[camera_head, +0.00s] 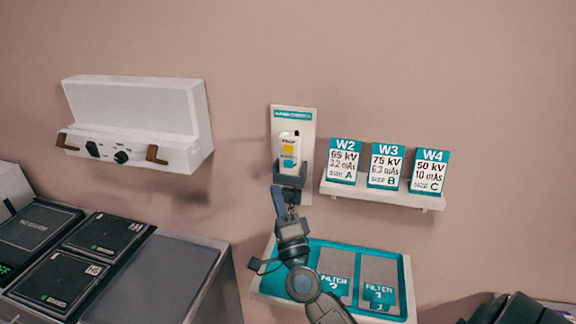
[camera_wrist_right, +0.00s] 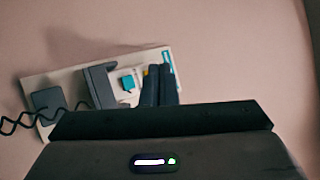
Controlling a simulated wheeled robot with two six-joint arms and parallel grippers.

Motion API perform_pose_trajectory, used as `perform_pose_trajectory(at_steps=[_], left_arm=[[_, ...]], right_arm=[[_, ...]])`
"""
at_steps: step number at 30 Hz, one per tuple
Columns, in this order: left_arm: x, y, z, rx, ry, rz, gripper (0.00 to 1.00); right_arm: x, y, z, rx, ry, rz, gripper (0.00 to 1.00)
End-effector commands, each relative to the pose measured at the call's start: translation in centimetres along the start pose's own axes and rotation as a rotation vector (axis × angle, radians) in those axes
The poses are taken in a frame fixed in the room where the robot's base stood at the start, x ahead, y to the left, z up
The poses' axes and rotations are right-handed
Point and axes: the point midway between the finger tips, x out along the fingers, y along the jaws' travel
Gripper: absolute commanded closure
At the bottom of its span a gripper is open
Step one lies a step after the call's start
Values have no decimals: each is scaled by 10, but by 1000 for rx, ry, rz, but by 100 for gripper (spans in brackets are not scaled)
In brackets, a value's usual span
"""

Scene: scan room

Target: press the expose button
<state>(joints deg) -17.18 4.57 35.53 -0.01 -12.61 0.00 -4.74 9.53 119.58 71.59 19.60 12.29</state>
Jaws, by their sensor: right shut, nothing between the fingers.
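A white hand switch (camera_head: 288,146) with a yellow patch sits upright in a dark holder (camera_head: 291,181) on a pale wall plate (camera_head: 307,125). I cannot make out which part of it is the expose button. My right gripper (camera_head: 279,196) is shut and empty, pointing up at the holder's lower front. In the right wrist view, its two dark fingers (camera_wrist_right: 158,85) lie together in front of the plate (camera_wrist_right: 40,78), hiding part of the switch. A teal piece (camera_wrist_right: 127,82) shows beside them. I cannot tell whether the fingers touch anything. My left gripper is not in view.
A small shelf (camera_head: 325,187) with cards W2, W3 and W4 is to the right. A teal tray (camera_head: 314,243) with filters is below. A white unit (camera_head: 135,100) with knobs and brown handles is at upper left. Dark panels (camera_head: 105,237) lie at lower left.

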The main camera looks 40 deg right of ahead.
Motion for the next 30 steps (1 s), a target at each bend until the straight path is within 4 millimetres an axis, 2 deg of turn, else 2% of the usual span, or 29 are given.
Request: perform_pose_trajectory(at_steps=[5, 21, 30], left_arm=[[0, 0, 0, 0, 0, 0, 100], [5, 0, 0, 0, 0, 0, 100], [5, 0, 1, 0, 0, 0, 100]], right_arm=[[8, 6, -6, -2, -2, -1, 100], [55, 40, -40, -3, -2, -1, 100], [61, 45, -44, -1, -1, 1, 100]])
